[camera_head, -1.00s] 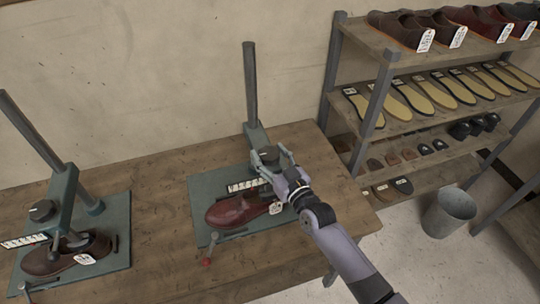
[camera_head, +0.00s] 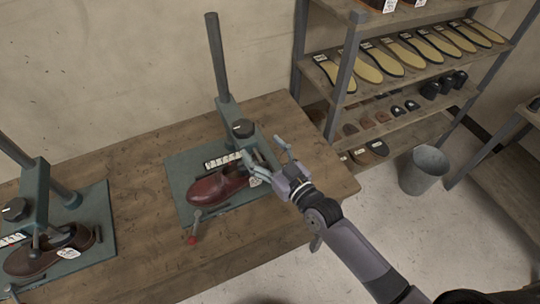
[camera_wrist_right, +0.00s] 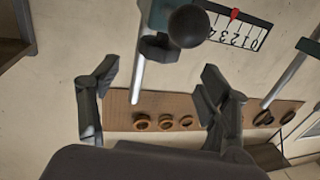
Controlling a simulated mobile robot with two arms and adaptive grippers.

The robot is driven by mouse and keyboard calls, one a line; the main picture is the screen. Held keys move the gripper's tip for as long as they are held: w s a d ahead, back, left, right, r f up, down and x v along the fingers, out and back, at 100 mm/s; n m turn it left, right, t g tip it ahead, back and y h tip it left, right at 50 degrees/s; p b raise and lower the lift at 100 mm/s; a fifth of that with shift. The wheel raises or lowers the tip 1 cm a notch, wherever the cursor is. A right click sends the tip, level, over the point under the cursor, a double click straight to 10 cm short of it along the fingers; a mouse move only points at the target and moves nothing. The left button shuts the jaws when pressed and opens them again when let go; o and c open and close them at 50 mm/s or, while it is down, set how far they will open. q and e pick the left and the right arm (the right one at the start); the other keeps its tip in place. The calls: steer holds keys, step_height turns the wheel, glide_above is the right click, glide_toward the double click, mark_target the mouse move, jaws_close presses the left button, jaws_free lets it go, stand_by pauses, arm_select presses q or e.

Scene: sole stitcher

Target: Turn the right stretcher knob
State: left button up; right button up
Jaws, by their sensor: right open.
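The right stretcher knob (camera_head: 243,128) is a round black knob on the green arm of the right-hand stretcher. In the right wrist view the dark knob (camera_wrist_right: 187,27) shows near the top, beyond the fingertips. A white number scale (camera_head: 222,160) sits beside it; its red pointer (camera_wrist_right: 235,14) shows in the wrist view. A brown-red shoe (camera_head: 217,186) lies under that stretcher's arm. My right gripper (camera_head: 264,150) is open and empty, to the lower right of the knob and apart from it. My left gripper is not in view.
A second stretcher with a black knob (camera_head: 14,209) and a brown shoe (camera_head: 40,255) stands at the left. A red-tipped lever (camera_head: 192,239) is at the right stretcher's front. A shelf rack (camera_head: 356,100) and grey bucket (camera_head: 424,171) stand right. Bare bench (camera_head: 135,205) lies between the stretchers.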

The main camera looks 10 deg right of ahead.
steer(key=shift+v, duration=1.45)
steer(key=s+d+f+m+g+h, duration=0.1)
steer(key=s+d+f+g+h, duration=0.3)
steer(key=s, duration=0.4)
steer(key=s+d+f+m+g+h, duration=0.1)
steer(key=s+d+m+g+h, duration=0.1)
steer(key=s+d+g, duration=0.45)
steer(key=s+d+f+m+g+h, duration=0.1)
steer(key=s+d+f+g+h, duration=0.2)
steer(key=s, duration=0.6)
step_height(320, 180, down, 32)
steer(key=s+b, duration=0.3)
steer(key=b, duration=0.2)
steer(key=s+d+f+b, duration=0.1)
steer(key=s+d+f, duration=0.1)
steer(key=s+f, duration=0.6)
steer(key=s+d+f+g+b, duration=0.1)
steer(key=s+d+f+b, duration=0.1)
steer(key=s+f, duration=0.5)
step_height(320, 180, down, 4)
steer(key=shift+s+r+n, duration=0.1)
steer(key=shift+s+n, duration=0.2)
steer(key=shift+s, duration=0.1)
